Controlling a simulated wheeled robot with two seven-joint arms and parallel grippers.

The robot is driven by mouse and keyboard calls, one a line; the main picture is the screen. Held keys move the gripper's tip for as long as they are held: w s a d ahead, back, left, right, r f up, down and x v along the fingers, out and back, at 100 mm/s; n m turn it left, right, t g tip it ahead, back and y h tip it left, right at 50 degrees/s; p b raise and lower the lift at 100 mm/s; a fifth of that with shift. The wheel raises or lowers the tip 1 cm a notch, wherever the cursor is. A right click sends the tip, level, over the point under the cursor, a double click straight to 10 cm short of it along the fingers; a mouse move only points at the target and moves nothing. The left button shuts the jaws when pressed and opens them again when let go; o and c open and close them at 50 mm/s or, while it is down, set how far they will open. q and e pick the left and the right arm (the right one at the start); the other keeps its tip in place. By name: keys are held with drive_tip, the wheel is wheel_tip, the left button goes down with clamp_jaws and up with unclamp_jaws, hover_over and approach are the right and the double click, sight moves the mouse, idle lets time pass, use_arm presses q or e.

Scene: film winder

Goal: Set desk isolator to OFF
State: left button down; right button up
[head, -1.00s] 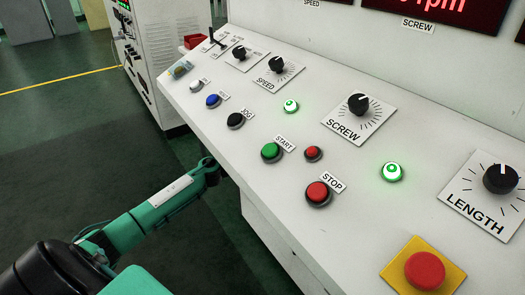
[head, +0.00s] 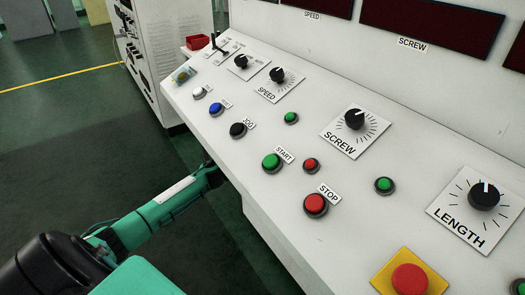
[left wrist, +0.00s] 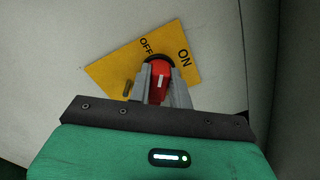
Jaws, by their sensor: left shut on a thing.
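The desk isolator shows in the left wrist view as a yellow plate (left wrist: 110,68) with black OFF and ON labels and a red rotary handle (left wrist: 160,70) with a white mark. My left gripper (left wrist: 163,92) is shut on the red handle, one finger on each side. The fingers hide part of the handle, and I cannot tell exactly which label its mark points to. In the head view my left arm reaches to the desk's front side; its gripper and the isolator are hidden there. My right gripper is in neither view.
The white sloping desk (head: 235,165) carries several knobs and push buttons, with a yellow-backed red button (head: 409,280) at the lower right. The display panels (head: 433,22) are dark and the green lamps (head: 384,185) are unlit. Open floor lies left of the desk.

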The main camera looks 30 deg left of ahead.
use_arm(q)
drive_tip(key=shift+a+f+n+p, duration=0.15)
drive_tip(key=shift+n+p, duration=0.7)
drive_tip(key=shift+n, duration=1)
drive_tip(key=shift+d+f+n+p, duration=0.15)
drive_tip(key=shift+n+p, duration=0.65)
drive_tip(key=shift+n, duration=1.05)
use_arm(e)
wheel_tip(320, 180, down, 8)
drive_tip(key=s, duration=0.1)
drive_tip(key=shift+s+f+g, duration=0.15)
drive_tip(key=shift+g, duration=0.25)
use_arm(q)
drive_tip(key=shift+a, duration=0.1)
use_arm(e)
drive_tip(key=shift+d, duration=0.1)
use_arm(q)
drive_tip(key=c, duration=1.3)
unclamp_jaws()
drive_tip(key=v, duration=1.3)
drive_tip(key=shift+s+a+f, duration=0.1)
drive_tip(key=shift+s+a, duration=0.1)
drive_tip(key=shift+s, duration=0.15)
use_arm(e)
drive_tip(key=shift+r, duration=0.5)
